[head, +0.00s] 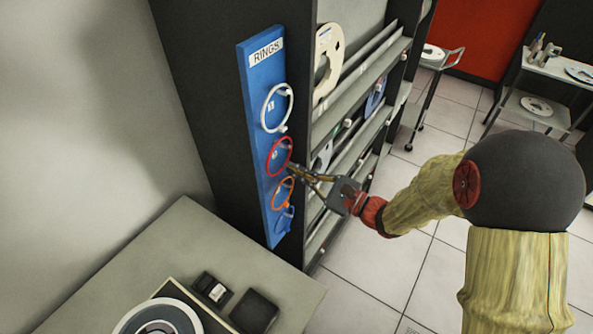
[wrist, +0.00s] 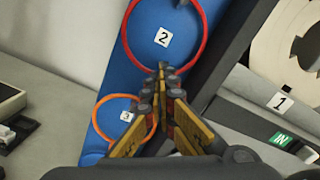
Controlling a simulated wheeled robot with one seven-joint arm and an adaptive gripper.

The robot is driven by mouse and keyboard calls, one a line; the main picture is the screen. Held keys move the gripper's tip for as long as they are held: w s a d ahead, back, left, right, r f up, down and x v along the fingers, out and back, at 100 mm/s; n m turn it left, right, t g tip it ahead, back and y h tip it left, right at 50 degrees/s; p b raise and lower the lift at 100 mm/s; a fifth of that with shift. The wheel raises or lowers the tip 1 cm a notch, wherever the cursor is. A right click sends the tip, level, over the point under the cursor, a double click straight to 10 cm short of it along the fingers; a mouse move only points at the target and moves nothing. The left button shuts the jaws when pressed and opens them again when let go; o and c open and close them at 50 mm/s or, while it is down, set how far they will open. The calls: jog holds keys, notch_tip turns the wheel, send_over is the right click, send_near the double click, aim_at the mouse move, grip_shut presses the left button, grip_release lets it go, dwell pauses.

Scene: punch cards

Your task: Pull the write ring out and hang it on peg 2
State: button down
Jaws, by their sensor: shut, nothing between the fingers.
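A blue board labelled RINGS (head: 258,90) stands upright on the end of a dark rack. A red ring (head: 267,163) hangs at the place marked 2 on it; in the wrist view the red ring (wrist: 205,42) encircles the label 2 (wrist: 163,38), with part of a grey peg (wrist: 181,3) at the top edge. My gripper (head: 291,169) is shut and empty, its tips near the lower edge of the red ring; in the wrist view the closed tips (wrist: 162,68) overlap the ring's bottom. I cannot tell whether they touch it.
A white ring (head: 264,108) hangs above, an orange ring (head: 274,196) and a blue ring (head: 278,226) below. Shelves with reels (head: 329,60) stand right of the board. A table (head: 190,235) below holds a reel (head: 130,325) and dark boxes (head: 254,312).

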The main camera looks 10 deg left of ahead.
jog(key=c, duration=2.4)
grip_release()
jog(key=o, duration=0.4)
jog(key=shift+o, duration=0.2)
jog(key=shift+d, duration=0.1)
jog(key=shift+c, duration=0.2)
jog(key=v, duration=1)
jog(key=shift+r, duration=0.15)
